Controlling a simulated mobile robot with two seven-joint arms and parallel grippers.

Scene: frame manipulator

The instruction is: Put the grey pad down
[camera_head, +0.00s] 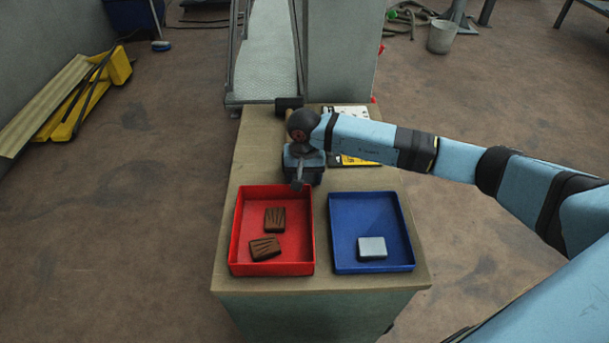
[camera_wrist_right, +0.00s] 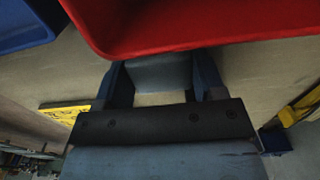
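My right gripper (camera_head: 299,181) is above the wooden table top (camera_head: 228,205), just behind the red tray (camera_head: 239,232). In the right wrist view, its two fingers (camera_wrist_right: 162,80) are shut on a grey pad (camera_wrist_right: 160,73), which spans the gap between them. The red tray also shows in that view (camera_wrist_right: 190,22), in front of the fingers. Another grey pad (camera_head: 371,248) lies in the front part of the blue tray (camera_head: 340,268). Two brown grooved pads (camera_head: 274,220) (camera_head: 265,249) lie in the red tray. My left gripper is not in view.
The blue tray stands right of the red one with a narrow gap. A yellow-and-white printed item (camera_head: 355,160) lies behind it, partly hidden by my right arm. A grey pillar (camera_head: 345,55) rises behind the table. Both trays have free floor.

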